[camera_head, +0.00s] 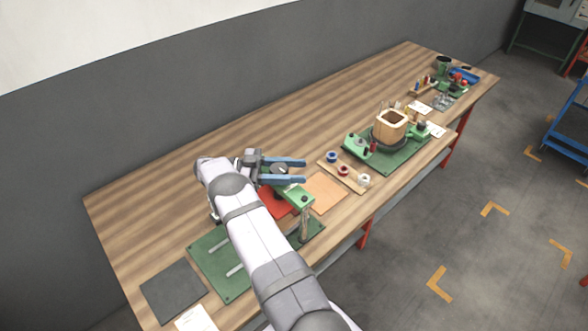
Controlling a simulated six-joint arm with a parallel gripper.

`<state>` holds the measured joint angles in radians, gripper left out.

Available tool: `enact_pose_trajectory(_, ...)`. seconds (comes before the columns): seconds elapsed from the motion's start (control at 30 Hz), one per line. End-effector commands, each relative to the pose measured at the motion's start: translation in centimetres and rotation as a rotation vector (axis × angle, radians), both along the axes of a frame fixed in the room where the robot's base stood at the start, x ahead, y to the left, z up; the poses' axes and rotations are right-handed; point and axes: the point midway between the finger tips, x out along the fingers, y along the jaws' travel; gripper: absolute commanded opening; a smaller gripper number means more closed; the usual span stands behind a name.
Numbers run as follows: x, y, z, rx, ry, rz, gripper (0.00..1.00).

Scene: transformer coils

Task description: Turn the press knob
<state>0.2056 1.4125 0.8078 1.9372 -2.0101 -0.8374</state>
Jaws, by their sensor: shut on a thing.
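A small green press (293,192) stands near the middle of the bench, partly hidden by my arm. My gripper (287,171) is at its far side, with two blue fingers lying level and pointing right. A dark round piece, which looks like the press knob (280,169), sits between the fingers near their base. The gripper is shut on it, with the fingers a knob's width apart. A small dark cap (305,198) shows on the press's near end. Finger contact is too small to see clearly.
A red mat (273,204) and an orange-tan sheet (325,193) lie by the press. A wooden strip with several spools (343,170) is to the right. Beyond stands a green-based machine with a wooden former (391,125). The bench's back left is clear.

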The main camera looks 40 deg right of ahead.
Motion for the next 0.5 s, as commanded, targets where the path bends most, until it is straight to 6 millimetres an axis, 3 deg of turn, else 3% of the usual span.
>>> enact_pose_trajectory(0.1,-0.14,0.05,-0.06,0.001,0.005,-0.004,0.18)
enact_pose_trajectory(0.13,-0.14,0.05,-0.06,0.001,0.005,-0.004,0.45)
enact_pose_trajectory(0.2,-0.13,0.04,-0.06,0.000,0.004,-0.004,0.59)
enact_pose_trajectory(0.5,-0.06,0.01,0.01,0.000,0.001,-0.001,0.59)
